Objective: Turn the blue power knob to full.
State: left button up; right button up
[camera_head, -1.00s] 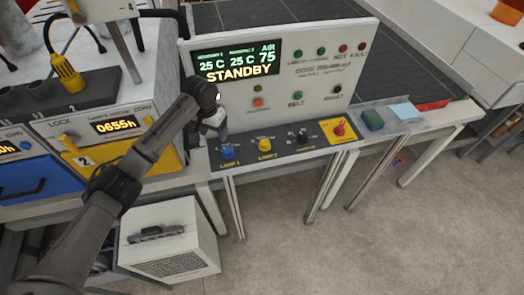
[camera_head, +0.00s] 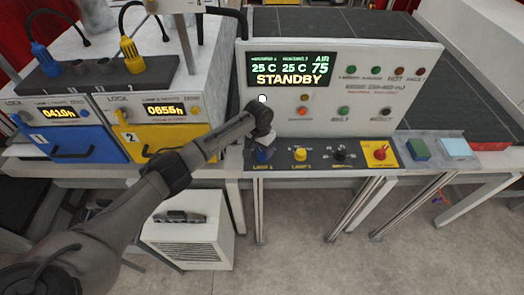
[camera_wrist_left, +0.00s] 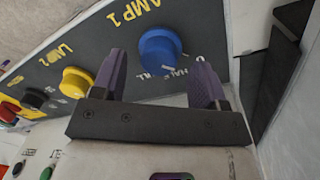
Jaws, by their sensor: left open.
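The blue power knob (camera_head: 265,155) is at the left end of the dark control strip, by the "LAMP 1" label. In the left wrist view the round blue knob (camera_wrist_left: 160,50) shows large, with a pale pointer mark. My left gripper (camera_wrist_left: 160,82) is open, with one purple finger on each side below the knob and a gap between them. The knob appears just beyond the fingertips; I cannot tell whether they touch it. In the head view my left gripper (camera_head: 257,148) is right at the knob and partly covers it. My right gripper is not in view.
A yellow knob (camera_head: 300,153), a black knob (camera_head: 340,153) and a red switch on a yellow plate (camera_head: 380,152) sit to the right on the strip. The upright panel (camera_head: 425,70) stands behind, its display (camera_head: 290,69) reading STANDBY. Blue and yellow lamp units stand left.

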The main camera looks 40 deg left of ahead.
pick_arm(q)
jog(key=shift+f, duration=0.9)
jog(key=c, duration=0.9)
